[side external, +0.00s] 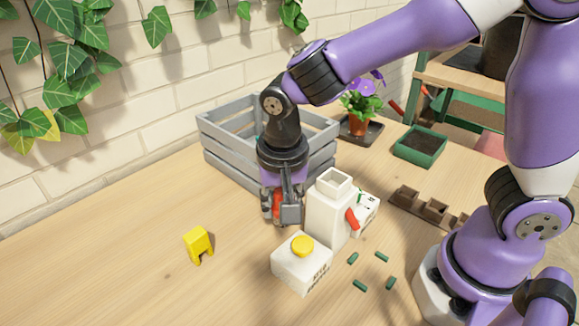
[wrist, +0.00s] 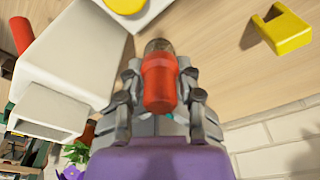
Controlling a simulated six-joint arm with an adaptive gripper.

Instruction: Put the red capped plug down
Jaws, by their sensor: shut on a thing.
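The red capped plug (wrist: 160,82) is between the fingers of my gripper (wrist: 160,95) in the wrist view, with a darker, clear-looking end pointing away from my wrist. My gripper (side external: 281,205) is shut on it and points down beside the tall white container, in front of the grey crate. In the side view only a strip of the red plug (side external: 277,204) shows between the fingers. I cannot tell whether its lower end touches the table.
A tall white open-topped container (side external: 325,215) stands right of my gripper. A white box with a yellow cap (side external: 301,266), a yellow bracket (side external: 198,243) and several green pegs (side external: 360,285) are nearby. The grey crate (side external: 235,160) is behind. The table's front left is clear.

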